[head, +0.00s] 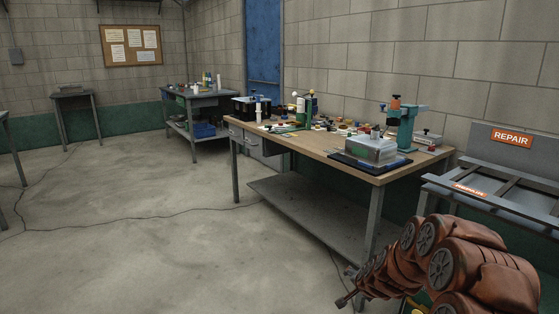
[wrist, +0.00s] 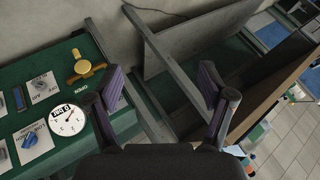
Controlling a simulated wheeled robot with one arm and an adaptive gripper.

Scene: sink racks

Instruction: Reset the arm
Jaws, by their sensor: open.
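My gripper (wrist: 160,86) shows in the wrist view with its two dark purple-grey fingers spread wide apart. Nothing is between the fingers. My arm, made of reddish-brown rounded segments, fills the lower right of the head view and reaches left, low in front of the workbench (head: 318,153). Past the left finger in the wrist view is a green panel (wrist: 62,160) with a round white gauge (wrist: 67,120), a yellow valve handle (wrist: 86,68) and blue knobs. I cannot tell how far the fingers are from the panel.
The wooden workbench carries a metal box (head: 370,149), a green press-like tool (head: 406,125) and several small parts. A grey rack with a REPAIR sign (head: 512,138) stands close on the right. A second bench (head: 205,99) is farther back. The concrete floor on the left is open, with cables on it.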

